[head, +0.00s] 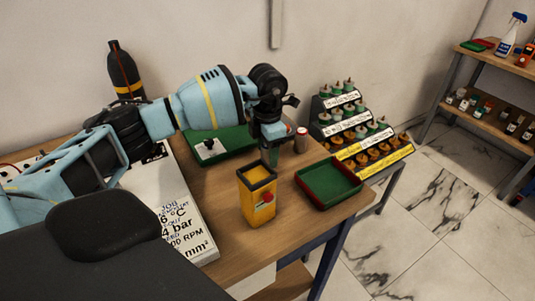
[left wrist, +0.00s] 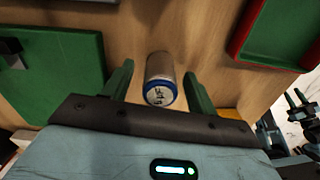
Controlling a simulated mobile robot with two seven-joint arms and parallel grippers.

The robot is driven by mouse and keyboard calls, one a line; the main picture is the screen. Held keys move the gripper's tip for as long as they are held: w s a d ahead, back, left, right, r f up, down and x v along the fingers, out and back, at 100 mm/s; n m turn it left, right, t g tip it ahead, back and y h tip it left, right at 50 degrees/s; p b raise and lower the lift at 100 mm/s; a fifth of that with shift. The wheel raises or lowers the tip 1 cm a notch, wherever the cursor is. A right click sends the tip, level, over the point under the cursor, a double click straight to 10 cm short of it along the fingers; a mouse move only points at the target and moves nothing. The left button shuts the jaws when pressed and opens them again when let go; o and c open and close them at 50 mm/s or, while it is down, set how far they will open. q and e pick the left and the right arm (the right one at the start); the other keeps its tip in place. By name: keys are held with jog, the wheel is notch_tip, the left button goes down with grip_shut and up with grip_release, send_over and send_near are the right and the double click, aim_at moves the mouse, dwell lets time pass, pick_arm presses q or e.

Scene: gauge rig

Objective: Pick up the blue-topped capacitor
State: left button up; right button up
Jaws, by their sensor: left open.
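The blue-topped capacitor (left wrist: 160,80) is a silver-grey cylinder with a blue rim around its marked top. In the left wrist view it is between the two green fingers of my left gripper (left wrist: 158,88), with a gap on both sides. The gripper is open and holds nothing. In the head view my left gripper (head: 272,153) points down over the wooden table, behind the yellow box. I cannot make out the blue top there. My right gripper is in neither view.
A yellow box (head: 258,202) stands in front of the gripper. A red-topped cylinder (head: 301,141) stands behind it. A red-rimmed green tray (head: 329,186) is at right, a green board (head: 222,150) at left. A stepped rack (head: 356,133) stands beyond the table.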

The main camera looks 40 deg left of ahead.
pick_arm(q)
jog(key=c, duration=1.1)
jog(key=shift+r, duration=0.2)
notch_tip(320, 180, up, 10)
jog(key=shift+f, duration=0.15)
